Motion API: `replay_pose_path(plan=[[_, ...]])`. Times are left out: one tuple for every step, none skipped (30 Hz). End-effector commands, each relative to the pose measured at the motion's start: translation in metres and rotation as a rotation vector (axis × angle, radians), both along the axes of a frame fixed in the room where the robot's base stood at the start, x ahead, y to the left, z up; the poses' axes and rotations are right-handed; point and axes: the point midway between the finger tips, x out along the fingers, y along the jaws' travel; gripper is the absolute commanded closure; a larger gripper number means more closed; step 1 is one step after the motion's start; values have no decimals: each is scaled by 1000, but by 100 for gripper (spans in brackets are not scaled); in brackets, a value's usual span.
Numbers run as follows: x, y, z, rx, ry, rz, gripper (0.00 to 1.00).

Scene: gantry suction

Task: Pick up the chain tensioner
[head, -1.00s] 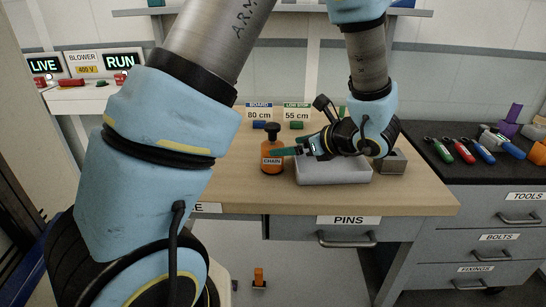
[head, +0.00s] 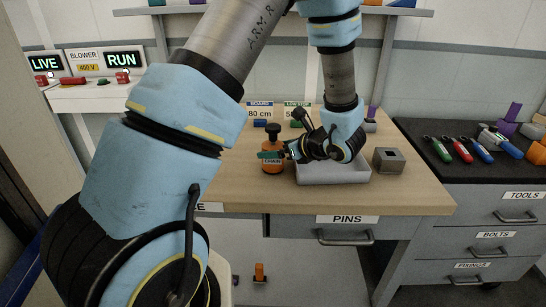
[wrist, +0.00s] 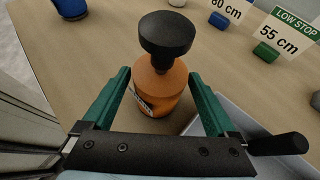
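The chain tensioner (head: 272,169) is an orange cylinder with a black knob on top and a CHAIN label. It stands upright on the wooden bench, just left of the grey tray. In the wrist view the tensioner (wrist: 160,98) is between the two green fingers of my gripper (wrist: 158,78). The fingers are apart, one on each side of the orange body, with visible gaps. In the head view my gripper (head: 271,154) is at the height of the upper orange body and covers part of it. I see no clear contact.
A grey tray (head: 333,177) lies beneath my wrist, with a grey block with a square hole (head: 388,161) to its right. Small blue (head: 259,123) and green (head: 296,123) blocks and signs stand behind. Tools lie on the black counter (head: 450,176) at right.

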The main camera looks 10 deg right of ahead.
Motion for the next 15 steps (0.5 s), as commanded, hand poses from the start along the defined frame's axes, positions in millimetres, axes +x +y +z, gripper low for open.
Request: replay_pose_path(plan=[[0,0,0,0,0,0,15],[0,0,0,0,0,0,18],[0,0,0,0,0,0,22],[0,0,0,0,0,0,26],[0,0,0,0,0,0,29],[0,0,0,0,0,0,34],[0,0,0,0,0,0,37],[0,0,0,0,0,0,40],[0,0,0,0,0,0,45],[0,0,0,0,0,0,48],[0,0,0,0,0,0,52],[0,0,0,0,0,0,56],[0,0,0,0,0,0,60],[0,0,0,0,0,0,63],[0,0,0,0,0,0,68]])
